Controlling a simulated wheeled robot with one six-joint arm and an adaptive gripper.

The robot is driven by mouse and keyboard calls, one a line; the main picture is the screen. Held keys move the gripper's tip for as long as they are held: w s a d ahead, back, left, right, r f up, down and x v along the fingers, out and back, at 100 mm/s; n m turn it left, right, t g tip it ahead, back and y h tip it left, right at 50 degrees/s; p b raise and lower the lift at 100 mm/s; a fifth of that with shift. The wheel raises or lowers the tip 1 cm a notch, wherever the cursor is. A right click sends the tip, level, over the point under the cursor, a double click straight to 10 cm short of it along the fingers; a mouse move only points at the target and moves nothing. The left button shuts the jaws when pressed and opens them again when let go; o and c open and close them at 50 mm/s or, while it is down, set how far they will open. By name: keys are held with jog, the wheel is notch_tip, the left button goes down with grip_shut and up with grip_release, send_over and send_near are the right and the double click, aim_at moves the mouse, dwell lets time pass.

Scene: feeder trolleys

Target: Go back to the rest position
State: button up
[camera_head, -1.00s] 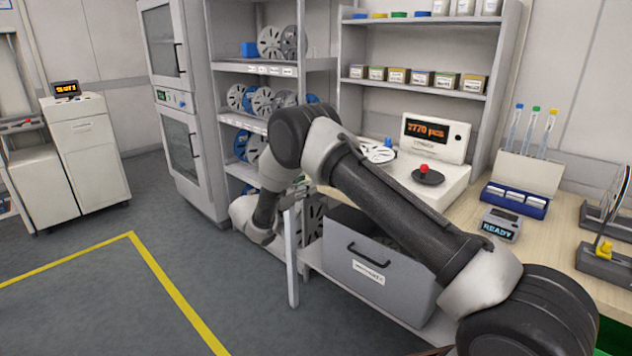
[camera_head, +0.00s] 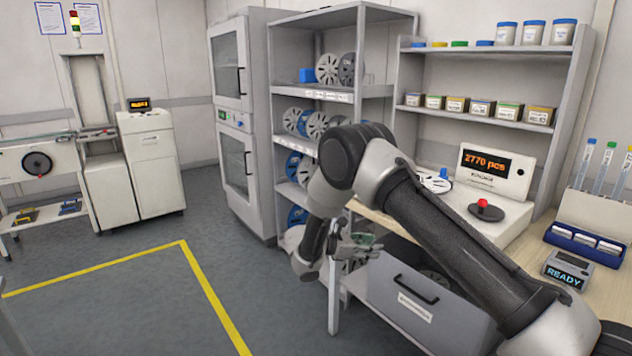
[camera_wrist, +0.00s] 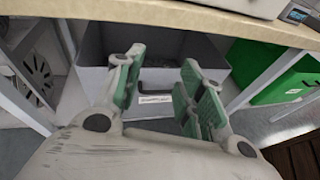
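My gripper (camera_head: 354,247) hangs in front of the bench, near its left front leg, in the head view. In the wrist view my gripper (camera_wrist: 160,92) shows two green-padded fingers spread apart, with nothing between them. Beyond the fingers is a grey bin (camera_wrist: 181,47) with a dark handle and a white label, under the bench top. The same grey bin (camera_head: 385,294) shows in the head view, partly behind my arm.
The bench (camera_head: 385,219) carries a counter reading 2770 pcs (camera_head: 485,171) and a READY device (camera_head: 567,270). A reel shelf (camera_head: 315,95) and a grey cabinet (camera_head: 232,130) stand behind. Open floor with a yellow line (camera_head: 184,243) lies left. A green crate (camera_wrist: 285,75) sits under the bench.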

jog(key=s+d+r+m+y, duration=0.4)
jog(key=s+r, duration=0.5)
jog(key=s, duration=0.5)
jog(key=s+d+r+m+y, duration=0.5)
jog(key=s+d+r+m, duration=0.3)
jog(key=s, duration=0.6)
jog(key=s+d+r+m+y, duration=0.4)
jog(key=s+d+r+m, duration=0.2)
jog(key=s+r+m, duration=0.3)
jog(key=s+r, duration=0.3)
jog(key=s, duration=0.2)
jog(key=shift+d+r+g+y, duration=0.15)
jog(key=shift+g+y, duration=0.15)
jog(key=shift+g, duration=0.1)
